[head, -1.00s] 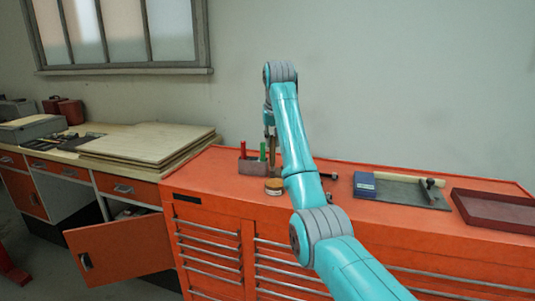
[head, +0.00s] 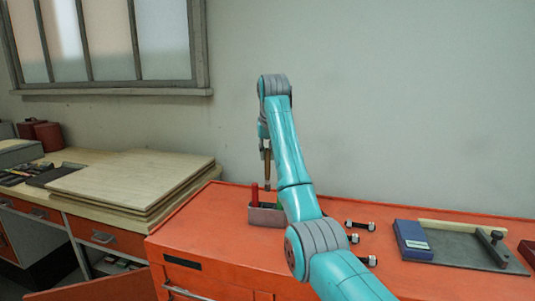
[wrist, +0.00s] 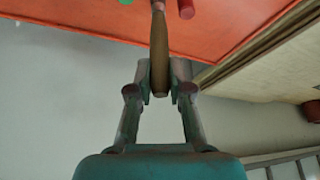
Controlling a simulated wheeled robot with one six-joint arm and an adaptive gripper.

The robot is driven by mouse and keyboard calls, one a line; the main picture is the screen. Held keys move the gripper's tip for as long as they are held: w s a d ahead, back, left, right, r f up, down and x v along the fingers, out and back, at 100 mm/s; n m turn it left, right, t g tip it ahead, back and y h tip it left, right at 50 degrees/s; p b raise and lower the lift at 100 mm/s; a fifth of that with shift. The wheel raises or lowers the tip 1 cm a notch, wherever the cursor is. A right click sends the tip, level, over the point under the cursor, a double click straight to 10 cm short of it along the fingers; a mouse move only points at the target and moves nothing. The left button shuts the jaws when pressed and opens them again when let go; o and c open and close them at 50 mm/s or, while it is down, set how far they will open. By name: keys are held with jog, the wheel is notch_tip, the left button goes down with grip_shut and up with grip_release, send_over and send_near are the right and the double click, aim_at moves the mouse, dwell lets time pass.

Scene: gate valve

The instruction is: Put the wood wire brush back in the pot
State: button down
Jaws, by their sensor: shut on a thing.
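My gripper (head: 264,142) points down above the orange cabinet top and is shut on the wood wire brush (head: 267,168). In the wrist view the gripper (wrist: 159,74) holds its brown wooden handle (wrist: 159,45) between both fingers; the brush's far end runs out of the frame. A small grey-pink holder (head: 262,216), which may be the pot, stands on the cabinet just below the brush. A red handle (head: 255,193) and a partly hidden green one stand up from it. The brush hangs roughly upright and looks apart from the holder. My arm hides the holder's right side.
The orange cabinet top (head: 205,228) is clear left of the holder. Several dark bolts (head: 359,226) lie to its right, then a blue box (head: 412,238) on a grey tray (head: 460,252). Stacked boards (head: 130,180) lie on the left bench. A wall stands behind.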

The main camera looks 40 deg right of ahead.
aim_at(268, 179)
dwell(0.4)
jog(key=shift+f, duration=5.45)
jog(key=c, duration=1)
grip_release()
notch_tip(268, 179, up, 10)
